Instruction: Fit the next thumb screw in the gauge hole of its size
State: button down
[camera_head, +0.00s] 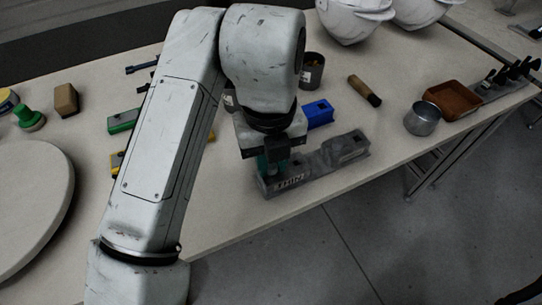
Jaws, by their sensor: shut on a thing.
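The gauge (318,165) looks like the long grey metal block with raised ends lying near the table's front edge. My gripper (271,163) points down over the left end of this block. It is shut on a small teal-green piece, likely the thumb screw (262,164), of which only a sliver shows between and beside the fingers. I cannot tell whether the screw touches the block or sits in a hole. My arm and wrist hide part of the block's left end. A green knobbed piece (30,119), perhaps another thumb screw, stands at the far left.
A blue block (318,113) and a dark cup (312,72) stand just behind the gauge. Green (122,122) and yellow (117,161) blocks lie left of my arm. A brown cylinder (364,91), metal cup (422,119) and rusty tray (454,99) are at right.

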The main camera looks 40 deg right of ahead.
jog(key=shift+f, duration=0.3)
dwell(0.4)
jog(key=c, duration=0.9)
grip_release()
notch_tip(320, 180, up, 11)
jog(key=p, duration=0.2)
jog(key=shift+a+f, duration=0.1)
jog(key=shift+f, duration=0.05)
